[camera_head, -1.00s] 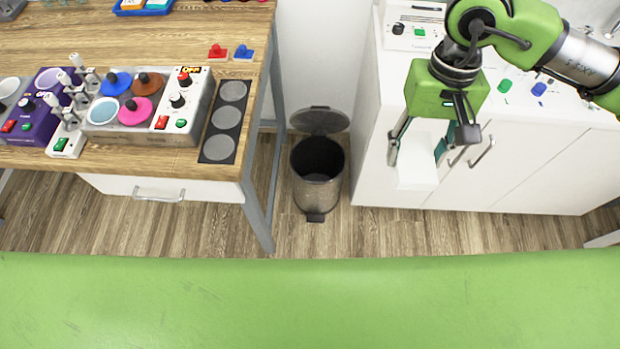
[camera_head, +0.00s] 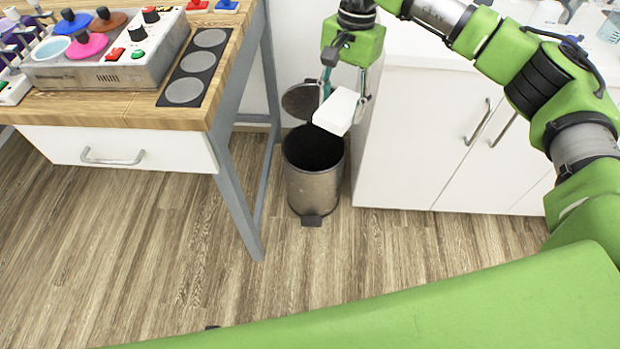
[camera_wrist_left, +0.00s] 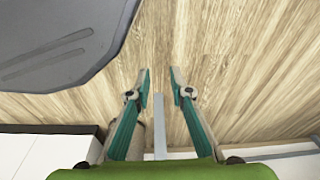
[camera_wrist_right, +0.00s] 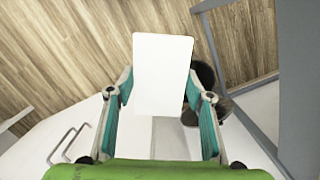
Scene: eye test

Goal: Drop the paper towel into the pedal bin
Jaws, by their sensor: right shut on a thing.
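The white paper towel (camera_head: 338,110) is a flat folded block. My right gripper (camera_head: 343,97) is shut on it and holds it tilted near the right side of the bin's opening in the head view. The pedal bin (camera_head: 313,185) is a metal cylinder with a dark inside, standing on the floor with its lid (camera_head: 300,101) raised. In the right wrist view the towel (camera_wrist_right: 163,75) sits between the fingers and hides part of the bin (camera_wrist_right: 203,85). My left gripper (camera_wrist_left: 160,88) is open and empty above the floor in the left wrist view.
A wooden table (camera_head: 140,108) with a control box (camera_head: 110,60) and a drawer stands left of the bin, its grey leg (camera_head: 236,190) close by. A white cabinet (camera_head: 430,130) stands right of the bin. The floor (camera_head: 150,240) in front is clear.

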